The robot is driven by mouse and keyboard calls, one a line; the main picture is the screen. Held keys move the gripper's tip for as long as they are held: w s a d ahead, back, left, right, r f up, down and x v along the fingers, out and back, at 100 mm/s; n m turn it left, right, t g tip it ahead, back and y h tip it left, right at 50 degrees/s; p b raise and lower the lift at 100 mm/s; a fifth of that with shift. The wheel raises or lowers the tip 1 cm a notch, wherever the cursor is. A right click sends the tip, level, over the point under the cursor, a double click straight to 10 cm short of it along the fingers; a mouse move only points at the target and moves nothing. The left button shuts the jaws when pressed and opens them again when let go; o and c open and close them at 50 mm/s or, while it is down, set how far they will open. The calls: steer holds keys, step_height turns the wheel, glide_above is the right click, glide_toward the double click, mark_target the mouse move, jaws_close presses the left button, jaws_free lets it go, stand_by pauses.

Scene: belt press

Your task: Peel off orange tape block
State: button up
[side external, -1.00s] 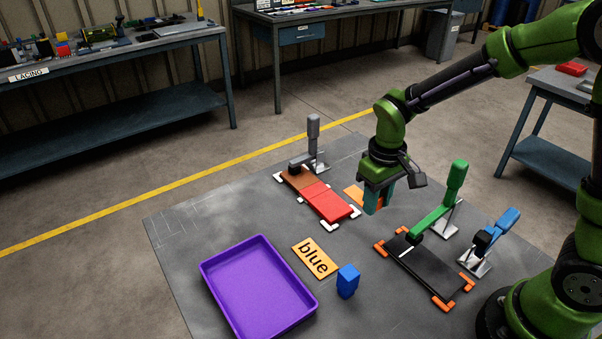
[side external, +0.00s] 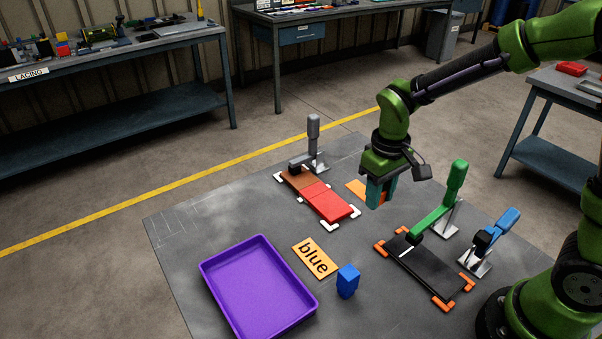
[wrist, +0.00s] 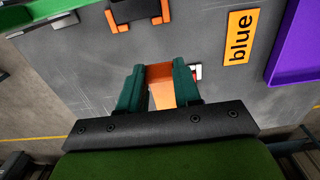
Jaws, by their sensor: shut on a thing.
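My gripper (side external: 381,193) has teal fingers and points down over the grey table, between the red slab and the black board. In the wrist view my gripper (wrist: 158,85) is shut on the orange tape block (wrist: 161,72), which spans the gap between the fingertips. An orange piece (side external: 355,187) shows just left of the fingers in the side view, partly hidden by them. I cannot tell how far it is above the table.
A red and brown board (side external: 325,202) lies by a grey toggle clamp. A black board (side external: 430,268) lies by a green clamp (side external: 453,185), with a blue clamp (side external: 500,230) nearby. A purple tray (side external: 205,275), an orange "blue" card (side external: 315,258) and a blue block (side external: 347,281) stand in front.

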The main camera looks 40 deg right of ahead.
steer(key=shift+r, duration=4.05)
